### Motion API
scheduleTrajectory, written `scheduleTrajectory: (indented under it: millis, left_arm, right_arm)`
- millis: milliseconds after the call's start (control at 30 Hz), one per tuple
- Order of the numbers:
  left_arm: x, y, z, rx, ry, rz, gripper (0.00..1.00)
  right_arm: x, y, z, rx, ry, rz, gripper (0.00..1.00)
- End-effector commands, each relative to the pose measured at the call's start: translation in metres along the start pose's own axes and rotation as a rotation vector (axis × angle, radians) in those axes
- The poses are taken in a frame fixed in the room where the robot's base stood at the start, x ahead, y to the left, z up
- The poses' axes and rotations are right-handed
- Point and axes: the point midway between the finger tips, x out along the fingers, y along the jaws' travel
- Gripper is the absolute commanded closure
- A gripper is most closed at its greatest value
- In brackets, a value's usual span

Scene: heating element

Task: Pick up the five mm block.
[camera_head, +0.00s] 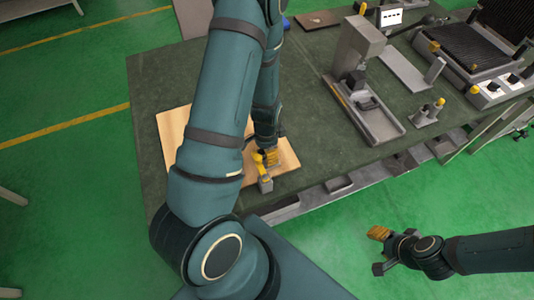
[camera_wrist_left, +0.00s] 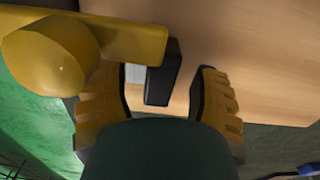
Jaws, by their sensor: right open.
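A small dark block (camera_wrist_left: 163,75) shows in the left wrist view between the fingers of my left gripper (camera_wrist_left: 160,97), with gaps on both sides. I cannot tell for certain that it is the five mm block. My left gripper is open; in the head view it (camera_head: 270,156) is low over the wooden board (camera_head: 178,130). A yellow bar with a rounded knob (camera_wrist_left: 50,55) runs beside the dark block at the upper left of the wrist view. My right gripper (camera_head: 379,247) is open and empty, off the table's front edge.
My left arm hides much of the board and table (camera_head: 155,82). A grey press-like fixture (camera_head: 360,85) stands to the right. A small grey part with a yellow tip (camera_head: 428,113) and a black ribbed device (camera_head: 468,52) are farther right. Green floor surrounds the table.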

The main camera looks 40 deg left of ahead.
Motion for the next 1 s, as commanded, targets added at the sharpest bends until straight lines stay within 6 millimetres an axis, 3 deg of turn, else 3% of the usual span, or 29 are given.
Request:
scheduleTrajectory:
  millis: [33,167,667,867,1000]
  left_arm:
    - [0.000,0.000,0.000,0.000,0.000,0.000,0.54]
    - [0.000,0.000,0.000,0.000,0.000,0.000,0.99]
    - [-0.001,0.000,0.000,0.000,0.000,0.000,1.00]
    - [-0.016,0.000,-0.001,0.000,0.002,-0.002,1.00]
    - [-0.036,-0.001,-0.001,0.002,0.004,-0.003,1.00]
  right_arm:
    - [0.000,0.000,0.000,0.000,0.000,0.000,0.53]
    - [0.000,0.000,0.000,0.000,0.000,0.000,0.53]
    - [0.000,0.000,0.000,0.000,0.000,0.000,0.53]
    - [-0.004,-0.001,-0.001,0.000,0.000,-0.001,0.53]
    - [-0.008,-0.003,-0.001,0.000,0.000,-0.002,0.53]
